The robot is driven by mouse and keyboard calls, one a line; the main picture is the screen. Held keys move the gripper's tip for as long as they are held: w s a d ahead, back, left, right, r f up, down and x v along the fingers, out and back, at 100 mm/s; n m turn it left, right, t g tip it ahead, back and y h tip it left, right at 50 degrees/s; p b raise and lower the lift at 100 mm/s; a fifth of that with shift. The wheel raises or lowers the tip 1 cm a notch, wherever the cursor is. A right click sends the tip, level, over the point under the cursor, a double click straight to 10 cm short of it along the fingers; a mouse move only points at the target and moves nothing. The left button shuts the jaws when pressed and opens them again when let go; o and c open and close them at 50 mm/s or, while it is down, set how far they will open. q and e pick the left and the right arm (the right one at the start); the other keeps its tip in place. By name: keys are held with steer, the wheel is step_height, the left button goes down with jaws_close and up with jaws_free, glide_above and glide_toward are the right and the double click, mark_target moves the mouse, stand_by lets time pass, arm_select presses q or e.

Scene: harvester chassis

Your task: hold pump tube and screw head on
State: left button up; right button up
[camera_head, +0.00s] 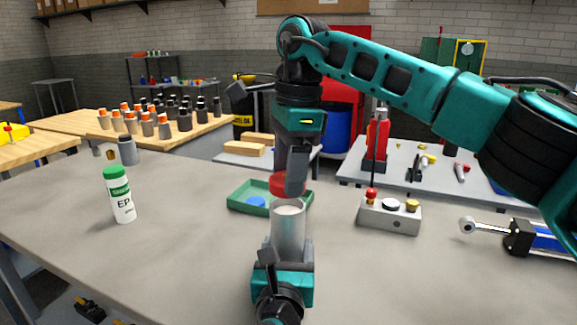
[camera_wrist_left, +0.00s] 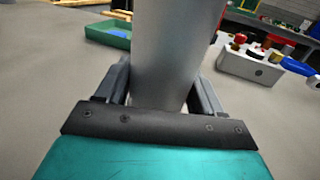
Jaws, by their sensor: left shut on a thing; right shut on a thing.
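The pump tube (camera_head: 288,231) is a grey metal cylinder standing upright on the table with a pale top. My left gripper (camera_head: 287,250) is shut on its lower part; the tube (camera_wrist_left: 173,50) also fills the middle of the left wrist view between the two fingers (camera_wrist_left: 160,95). The red head (camera_head: 278,184) is held just above the tube's top by my right gripper (camera_head: 291,185), which points down and is shut on it. The gripper's fingers hide part of the head. I cannot tell whether head and tube touch.
A green tray (camera_head: 244,195) with a blue round part lies behind the tube. A white and green EP bottle (camera_head: 120,196) stands at left. A grey block with knobs (camera_head: 389,215) and a blue cylinder part (camera_head: 545,238) are at right. The front left table is clear.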

mark_target(287, 230)
steer(key=shift+f, duration=0.7)
steer(key=shift+f, duration=0.55)
